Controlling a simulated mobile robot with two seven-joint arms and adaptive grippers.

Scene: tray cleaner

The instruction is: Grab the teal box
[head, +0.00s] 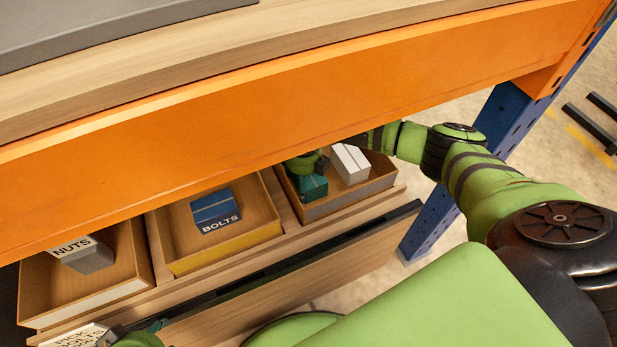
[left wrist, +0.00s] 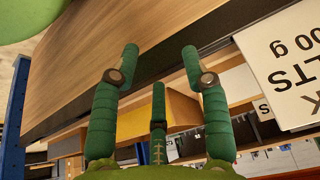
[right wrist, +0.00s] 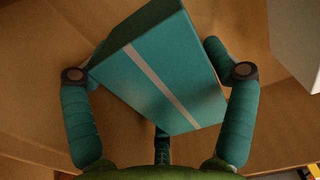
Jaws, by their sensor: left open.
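The teal box (head: 313,186) stands in the right-hand bin (head: 345,208) on the shelf under the orange beam. In the right wrist view the teal box (right wrist: 160,75) has a pale stripe and lies tilted between the two fingers. My right gripper (right wrist: 158,50) is around it, one finger on each side; I cannot tell whether both fingers press on it. In the head view my right gripper (head: 308,163) is partly hidden by the box and beam. My left gripper (left wrist: 160,60) is open and empty, near the shelf front at the lower left of the head view (head: 138,332).
A white-and-grey box (head: 350,163) stands right of the teal box in the same bin. A blue BOLTS box (head: 215,210) and a grey NUTS box (head: 85,255) sit in the other bins. The orange beam (head: 250,110) overhangs the bins. A blue post (head: 430,222) stands at right.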

